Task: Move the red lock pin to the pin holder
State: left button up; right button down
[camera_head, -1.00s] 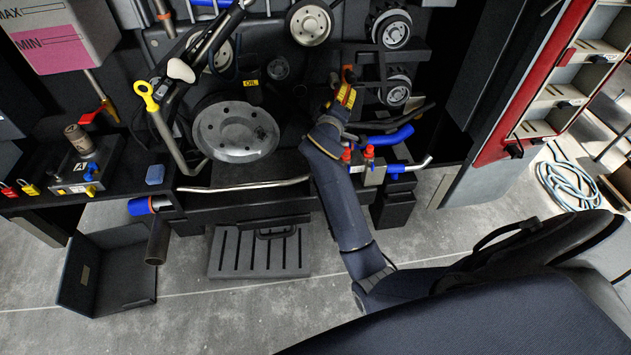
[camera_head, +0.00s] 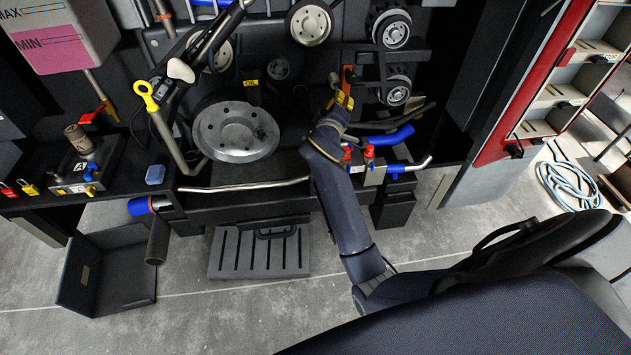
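My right arm reaches up from the lower right into the machine bay. Its gripper (camera_head: 338,98) is small and dark against dark parts, so its fingers cannot be made out. An orange-red upright piece (camera_head: 348,75) shows just above it; I cannot tell whether this is the red lock pin or whether the gripper touches it. Two red-topped fittings, one at the arm's edge (camera_head: 347,153) and one just right of it (camera_head: 369,151), stand below the gripper. I cannot identify the pin holder for certain. My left gripper is not in view.
A large grey pulley (camera_head: 236,131) and a silver bar (camera_head: 245,187) lie left of my arm. Blue hoses (camera_head: 390,137) are to its right. An open dark box (camera_head: 110,275) is on the floor.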

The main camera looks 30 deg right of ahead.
jog(key=s+a, duration=0.2)
jog(key=s, duration=0.5)
jog(key=shift+s+a, duration=0.2)
jog(key=shift+s, duration=0.1)
dwell(0.5)
dwell(0.3)
